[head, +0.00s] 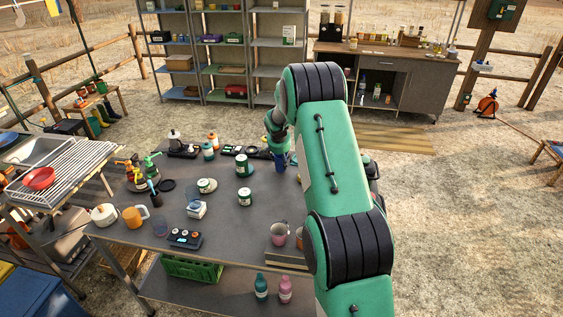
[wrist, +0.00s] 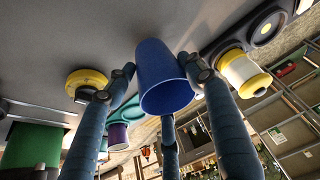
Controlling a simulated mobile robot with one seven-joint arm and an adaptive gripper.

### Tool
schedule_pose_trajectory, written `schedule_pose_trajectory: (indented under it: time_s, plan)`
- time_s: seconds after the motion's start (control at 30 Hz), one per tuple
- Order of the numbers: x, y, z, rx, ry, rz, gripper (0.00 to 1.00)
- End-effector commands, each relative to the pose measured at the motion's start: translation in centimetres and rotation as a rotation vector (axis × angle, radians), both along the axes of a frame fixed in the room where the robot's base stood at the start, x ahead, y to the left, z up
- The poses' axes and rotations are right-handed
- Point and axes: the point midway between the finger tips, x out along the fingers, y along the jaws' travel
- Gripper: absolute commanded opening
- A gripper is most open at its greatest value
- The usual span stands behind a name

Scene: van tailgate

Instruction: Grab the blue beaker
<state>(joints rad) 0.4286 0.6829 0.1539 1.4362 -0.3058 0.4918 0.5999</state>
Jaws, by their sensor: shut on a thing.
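The blue beaker (wrist: 160,68) is in the middle of the wrist view, between the fingers of my gripper (wrist: 158,84). The fingers touch its sides, and its open mouth shows. In the head view the blue beaker (head: 280,164) is a small dark blue shape at the far right part of the grey table, just under my gripper (head: 278,152). My gripper is shut on it. My green arm hides part of the table to its right. I cannot tell whether the beaker's base still touches the table.
The grey table (head: 225,222) bears a green-and-white tin (head: 243,168) left of the beaker, a row of dark trays behind it, and mugs (head: 279,233) near the front. An orange mug (head: 133,217) stands front left. Shelves (head: 222,60) stand behind.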

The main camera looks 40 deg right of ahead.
Motion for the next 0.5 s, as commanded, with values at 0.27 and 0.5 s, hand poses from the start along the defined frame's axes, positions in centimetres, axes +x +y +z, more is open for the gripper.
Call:
schedule_pose_trajectory:
  time_s: [0.27, 0.5]
  plan:
    - [-1.5, 0.7, 2.3, -0.001, 0.001, 0.0, 0.29]
    - [-4.9, 2.4, 2.7, -0.001, 0.001, 0.001, 0.29]
